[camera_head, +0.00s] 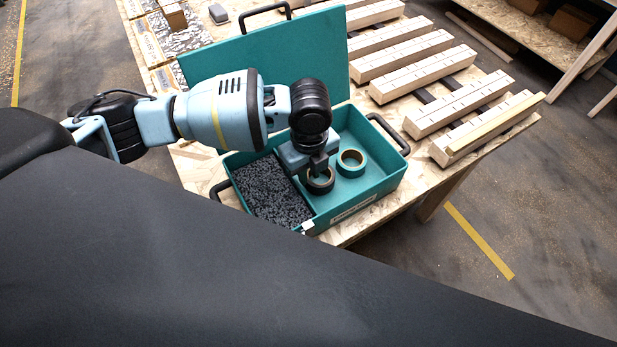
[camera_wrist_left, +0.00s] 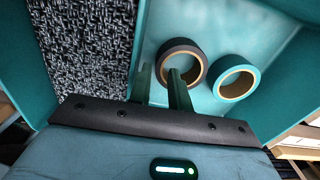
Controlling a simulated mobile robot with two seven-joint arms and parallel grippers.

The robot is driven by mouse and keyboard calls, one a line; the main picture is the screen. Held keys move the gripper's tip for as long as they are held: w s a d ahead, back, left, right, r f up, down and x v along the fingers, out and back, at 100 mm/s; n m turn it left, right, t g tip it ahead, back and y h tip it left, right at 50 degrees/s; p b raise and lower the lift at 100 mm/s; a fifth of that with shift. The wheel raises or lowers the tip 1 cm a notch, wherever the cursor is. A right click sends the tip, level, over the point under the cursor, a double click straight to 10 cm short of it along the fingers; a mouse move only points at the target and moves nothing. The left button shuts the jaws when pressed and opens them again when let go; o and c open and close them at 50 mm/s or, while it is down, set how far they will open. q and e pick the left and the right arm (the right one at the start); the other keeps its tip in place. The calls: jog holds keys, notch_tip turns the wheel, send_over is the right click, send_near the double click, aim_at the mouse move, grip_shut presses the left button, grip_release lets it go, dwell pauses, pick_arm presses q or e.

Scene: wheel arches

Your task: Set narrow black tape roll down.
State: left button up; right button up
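The narrow black tape roll (camera_head: 320,186) is in the right compartment of the teal case (camera_head: 385,184), lying flat or nearly so. In the left wrist view the black roll (camera_wrist_left: 199,64) shows its tan inner core. My left gripper (camera_head: 319,166) points down over it. In the left wrist view the left gripper's fingers (camera_wrist_left: 160,78) are apart, one outside the roll's near-left wall and one at its hole. The gap looks wider than the wall. I cannot tell exactly whether the roll touches the case floor. My right gripper is not in view.
A teal tape roll (camera_head: 351,163) lies just right of the black one and also shows in the left wrist view (camera_wrist_left: 251,84). Dark speckled foam (camera_head: 268,190) fills the left compartment behind a divider. The open lid (camera_head: 280,52) stands behind. Wooden slats (camera_head: 430,75) lie right.

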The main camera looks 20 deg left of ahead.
aim_at(309, 181)
pick_arm(q)
notch_tip(309, 181, up, 8)
jog(key=shift+r+p, duration=0.25)
jog(key=shift+p, duration=0.05)
dwell(1.2)
